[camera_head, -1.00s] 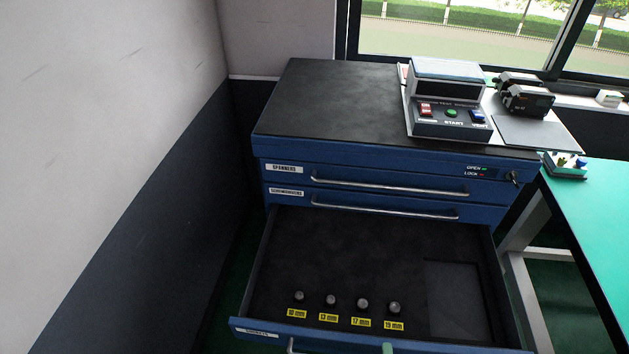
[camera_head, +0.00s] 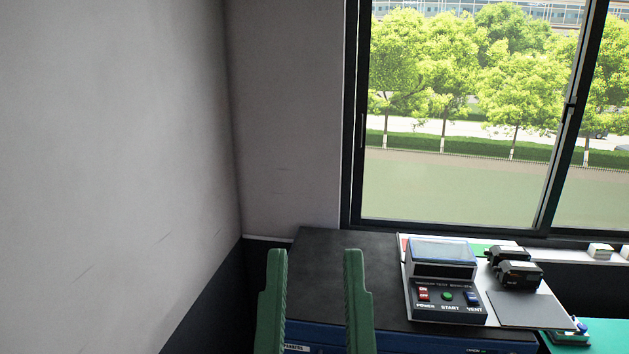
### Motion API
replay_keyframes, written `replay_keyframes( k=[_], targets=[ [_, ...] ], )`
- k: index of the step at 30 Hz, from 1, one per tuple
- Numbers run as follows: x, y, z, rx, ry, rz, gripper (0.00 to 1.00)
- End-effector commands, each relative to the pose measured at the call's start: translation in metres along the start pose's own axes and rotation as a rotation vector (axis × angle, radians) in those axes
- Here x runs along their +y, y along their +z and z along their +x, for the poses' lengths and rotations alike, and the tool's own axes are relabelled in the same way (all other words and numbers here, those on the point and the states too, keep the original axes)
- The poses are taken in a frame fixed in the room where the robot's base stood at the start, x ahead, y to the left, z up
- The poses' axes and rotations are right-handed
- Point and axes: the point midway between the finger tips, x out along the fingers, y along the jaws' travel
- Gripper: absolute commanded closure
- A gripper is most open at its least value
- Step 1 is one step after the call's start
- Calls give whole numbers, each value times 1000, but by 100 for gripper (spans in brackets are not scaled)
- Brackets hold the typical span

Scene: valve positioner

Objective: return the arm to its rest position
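My gripper (camera_head: 314,270) shows at the bottom of the head view as two green fingers pointing up, spread wide apart. It is open, with nothing between the fingers. The fingers stand in front of the black top of the blue tool cabinet (camera_head: 320,245), which lies behind them. The rest of my arm is below the picture and cannot be seen.
A test device (camera_head: 444,278) with red, green and blue buttons stands on the cabinet top, right of my gripper. Dark units (camera_head: 519,272) and a grey plate (camera_head: 525,310) lie beside it. A wall (camera_head: 110,170) is at left, a window (camera_head: 460,120) behind.

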Motion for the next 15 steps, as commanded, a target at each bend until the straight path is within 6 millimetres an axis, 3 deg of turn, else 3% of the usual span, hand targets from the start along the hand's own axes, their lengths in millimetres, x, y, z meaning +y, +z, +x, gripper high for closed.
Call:
replay_keyframes(
  k=[1,3,9,15],
  targets=[
    [-1,-46,33,-1,-2,2,67],
    [-1,-76,54,-2,-3,5,67],
    [-3,-159,112,-4,-8,11,67],
    [-5,-216,152,-6,-11,16,67]
  ],
)
